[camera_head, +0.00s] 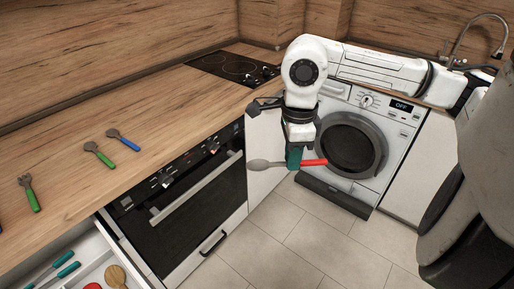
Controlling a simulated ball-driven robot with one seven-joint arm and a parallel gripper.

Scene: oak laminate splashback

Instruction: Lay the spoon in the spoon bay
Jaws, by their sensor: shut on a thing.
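A spoon (260,164) with a grey bowl and a red handle is held level in the air in front of the washing machine. Its bowl points left and its handle points right. My gripper (295,160) points down and is shut on the spoon near the handle, hiding part of its middle. An open drawer (104,250) with white walls shows at the bottom left, well left of and below my gripper. Teal-handled utensils (60,274) and a wooden-headed utensil (115,277) lie in it. The drawer is cut off by the frame, and I cannot tell which bay is the spoon bay.
On the wooden counter (75,118) lie a green-handled fork (30,193), a green-handled utensil (99,154) and a blue-handled utensil (123,140). An oven (185,195) with a bar handle stands between the drawer and my gripper. A washing machine (352,150) is behind. The floor is clear.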

